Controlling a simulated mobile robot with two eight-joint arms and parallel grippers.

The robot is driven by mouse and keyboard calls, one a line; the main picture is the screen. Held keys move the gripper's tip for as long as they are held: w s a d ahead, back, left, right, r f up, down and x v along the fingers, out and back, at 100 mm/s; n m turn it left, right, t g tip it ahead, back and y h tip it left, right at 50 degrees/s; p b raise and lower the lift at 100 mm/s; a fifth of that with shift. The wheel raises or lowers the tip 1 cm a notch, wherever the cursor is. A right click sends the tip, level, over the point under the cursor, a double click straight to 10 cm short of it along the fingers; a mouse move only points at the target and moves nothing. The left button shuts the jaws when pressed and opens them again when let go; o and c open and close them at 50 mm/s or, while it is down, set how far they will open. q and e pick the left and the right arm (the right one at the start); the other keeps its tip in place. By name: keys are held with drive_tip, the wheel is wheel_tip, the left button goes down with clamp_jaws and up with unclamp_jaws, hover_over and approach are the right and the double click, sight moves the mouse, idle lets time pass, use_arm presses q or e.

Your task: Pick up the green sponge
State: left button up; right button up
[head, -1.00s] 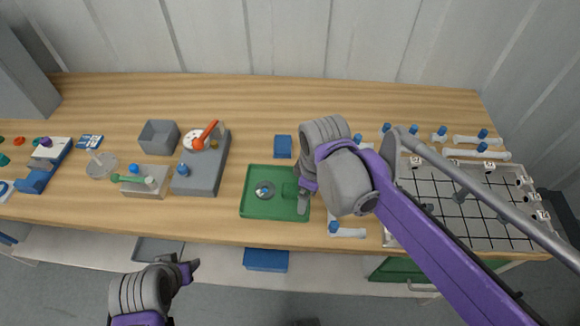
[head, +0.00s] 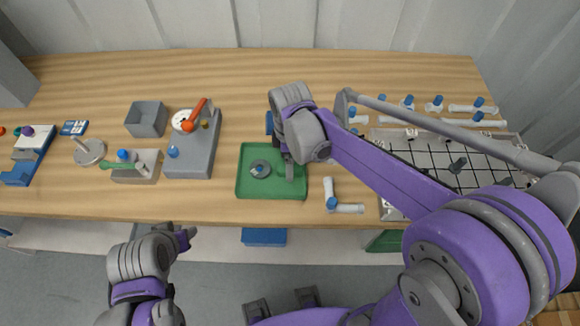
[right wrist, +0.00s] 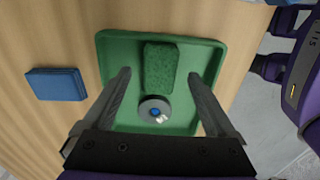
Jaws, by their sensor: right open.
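The green sponge (right wrist: 160,68) lies in the green tray (right wrist: 112,48), against its far side in the right wrist view. The tray also shows in the head view (head: 250,190), where my right arm hides the sponge. My right gripper (right wrist: 158,77) is open and empty, its fingers pointing down over the tray, one on each side of the sponge with gaps between. In the head view the right gripper (head: 289,170) is over the tray's right half. My left gripper (head: 186,238) is in front of the table edge, away from the sponge; its jaw opening is unclear.
A round grey disc with a blue centre (right wrist: 157,112) sits in the tray beside the sponge. A blue block (right wrist: 56,84) lies outside the tray. White tubes with blue ends (head: 346,208) and a gridded rack (head: 400,208) stand to the right.

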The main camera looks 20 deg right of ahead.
wheel_tip(320, 180, down, 2)
drive_tip(key=shift+f, duration=0.2)
clamp_jaws()
idle(0.4)
